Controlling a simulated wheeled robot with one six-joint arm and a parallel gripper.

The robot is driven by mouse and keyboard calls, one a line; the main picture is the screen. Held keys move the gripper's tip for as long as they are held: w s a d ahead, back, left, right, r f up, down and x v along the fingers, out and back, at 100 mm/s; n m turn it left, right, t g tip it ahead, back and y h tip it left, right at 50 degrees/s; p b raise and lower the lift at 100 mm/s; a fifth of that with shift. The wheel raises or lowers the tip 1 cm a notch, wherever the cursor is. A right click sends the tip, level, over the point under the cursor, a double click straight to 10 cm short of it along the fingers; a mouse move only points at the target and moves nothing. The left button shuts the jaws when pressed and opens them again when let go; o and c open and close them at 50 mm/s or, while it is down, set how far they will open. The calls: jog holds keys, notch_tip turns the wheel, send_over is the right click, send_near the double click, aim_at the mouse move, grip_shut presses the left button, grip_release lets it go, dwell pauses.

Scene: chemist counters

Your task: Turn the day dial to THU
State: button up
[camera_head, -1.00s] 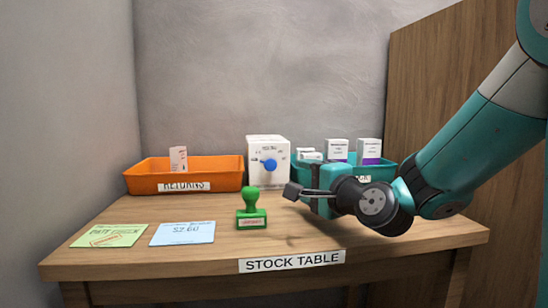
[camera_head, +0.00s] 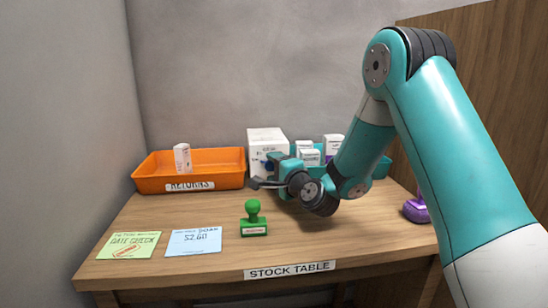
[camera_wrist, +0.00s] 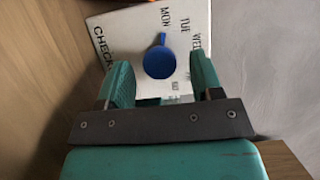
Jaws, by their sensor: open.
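The white dial box (camera_head: 264,138) stands at the back of the table, its front partly hidden by my gripper in the head view. In the wrist view the box (camera_wrist: 118,32) has a round blue knob (camera_wrist: 159,62) with a small pointer, which points to about MON. MON, TUE and part of WED are readable; I cannot make out THU. My gripper (camera_wrist: 161,72) is open, its two teal fingers on either side of the knob in this view. I cannot tell whether they touch it. In the head view my gripper (camera_head: 268,172) is at the box's front.
An orange RETURNS tray (camera_head: 212,160) is left of the box and a teal tray (camera_head: 382,166) with several small boxes is right. A green stamp (camera_head: 254,220) stands in front; a purple stamp (camera_head: 416,210) is at right. Green (camera_head: 128,245) and blue cards (camera_head: 193,241) lie front left.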

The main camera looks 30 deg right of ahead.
jog(key=shift+w, duration=0.25)
jog(key=c, duration=0.9)
jog(key=shift+f+m+b, duration=0.35)
jog(key=shift+m+b, duration=0.15)
jog(key=shift+b, duration=0.35)
jog(key=shift+f+m+t+b, duration=0.1)
jog(key=shift+m+t+b, duration=0.3)
jog(key=shift+m+b, duration=0.15)
jog(key=shift+m+t+h+b, duration=0.35)
jog(key=shift+m+b, duration=0.4)
jog(key=shift+m, duration=0.3)
jog(key=shift+r, duration=0.3)
